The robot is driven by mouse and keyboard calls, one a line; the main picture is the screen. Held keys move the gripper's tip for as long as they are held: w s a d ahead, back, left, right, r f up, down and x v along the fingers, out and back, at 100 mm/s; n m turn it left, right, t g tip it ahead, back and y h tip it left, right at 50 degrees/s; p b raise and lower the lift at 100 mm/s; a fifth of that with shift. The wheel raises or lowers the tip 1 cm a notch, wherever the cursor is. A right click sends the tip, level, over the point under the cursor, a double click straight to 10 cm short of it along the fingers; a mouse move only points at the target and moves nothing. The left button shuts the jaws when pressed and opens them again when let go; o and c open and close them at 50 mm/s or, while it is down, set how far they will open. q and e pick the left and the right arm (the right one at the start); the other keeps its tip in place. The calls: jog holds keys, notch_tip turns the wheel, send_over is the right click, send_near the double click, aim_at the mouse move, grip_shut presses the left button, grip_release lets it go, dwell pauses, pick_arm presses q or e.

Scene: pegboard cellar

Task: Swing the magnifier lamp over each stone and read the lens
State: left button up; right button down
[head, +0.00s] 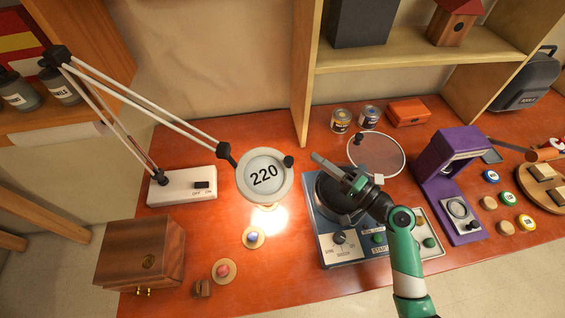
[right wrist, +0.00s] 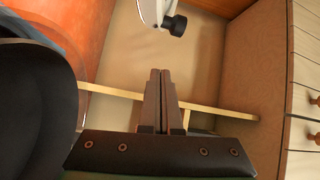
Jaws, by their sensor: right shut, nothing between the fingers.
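The magnifier lamp's round white lens head (head: 264,178) hangs over the table and its lens reads 220. Its jointed arm runs left to a white base (head: 182,186) with an OFF/ON switch. Bright light falls below the lens, where a wooden disc's edge shows; any stone there is hidden. A bluish-purple stone (head: 252,237) sits on a disc nearer the front, and a red stone (head: 223,270) sits on another. My right gripper (head: 318,158) is shut and empty, just right of the lens head's black knob, apart from it. It also shows in the right wrist view (right wrist: 162,75). My left gripper is out of view.
A blue machine (head: 328,246) with dials lies under my right arm. A clear round disc (head: 376,152), cans (head: 341,121) and a purple device (head: 440,180) stand right. A wooden box (head: 140,252) is front left.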

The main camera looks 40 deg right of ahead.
jog(key=w, duration=1)
pick_arm(q)
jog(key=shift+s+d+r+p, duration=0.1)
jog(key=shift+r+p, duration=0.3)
jog(key=shift+p, duration=0.25)
pick_arm(e)
jog(key=a, duration=0.1)
jog(key=s+a, duration=0.1)
jog(key=a, duration=0.1)
jog(key=shift+s+a+f, duration=0.1)
jog(key=shift+s+a, duration=0.25)
jog(key=shift+a, duration=0.05)
jog(key=shift+s, duration=0.1)
